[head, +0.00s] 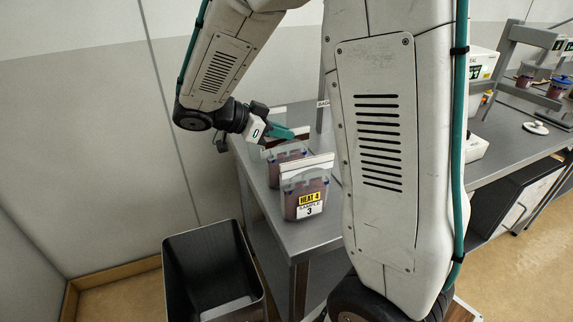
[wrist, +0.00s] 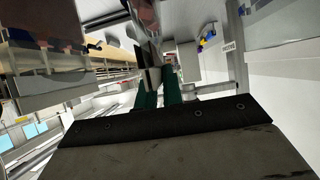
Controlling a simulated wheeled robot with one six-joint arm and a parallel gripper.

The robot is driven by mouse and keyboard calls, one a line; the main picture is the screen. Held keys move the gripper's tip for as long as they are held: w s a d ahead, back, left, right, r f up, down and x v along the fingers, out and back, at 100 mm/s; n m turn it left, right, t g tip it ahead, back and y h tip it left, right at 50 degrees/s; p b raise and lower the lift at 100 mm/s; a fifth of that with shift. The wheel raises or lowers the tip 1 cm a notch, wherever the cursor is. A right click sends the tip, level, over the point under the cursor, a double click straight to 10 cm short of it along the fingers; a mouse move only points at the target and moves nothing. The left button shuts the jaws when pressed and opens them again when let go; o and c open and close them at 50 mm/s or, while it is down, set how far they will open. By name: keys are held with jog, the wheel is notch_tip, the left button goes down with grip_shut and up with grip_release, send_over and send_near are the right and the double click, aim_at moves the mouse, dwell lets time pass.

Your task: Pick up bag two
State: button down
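The front bag (head: 306,198) is dark red with a white top bar and a label reading HEAT 4, SAMPLE 3. It stands upright near the bench's end. A similar bag (head: 287,155) stands just behind it. Its label is hidden, so I cannot tell whether it is bag two. In the wrist view, the fingers (wrist: 159,82) are close together by a small white and dark piece. I cannot tell whether they hold it. A pinkish bag-like shape (wrist: 145,14) shows beyond the fingertips.
The grey metal bench (head: 258,172) runs back and right. A black open bin (head: 203,250) stands on the floor left of it. White equipment (head: 482,62) and a grey frame (head: 520,38) stand at right. A wall is close at left.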

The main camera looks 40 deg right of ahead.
jog(key=shift+r, duration=0.1)
notch_tip(320, 180, up, 10)
dwell(0.5)
dwell(0.9)
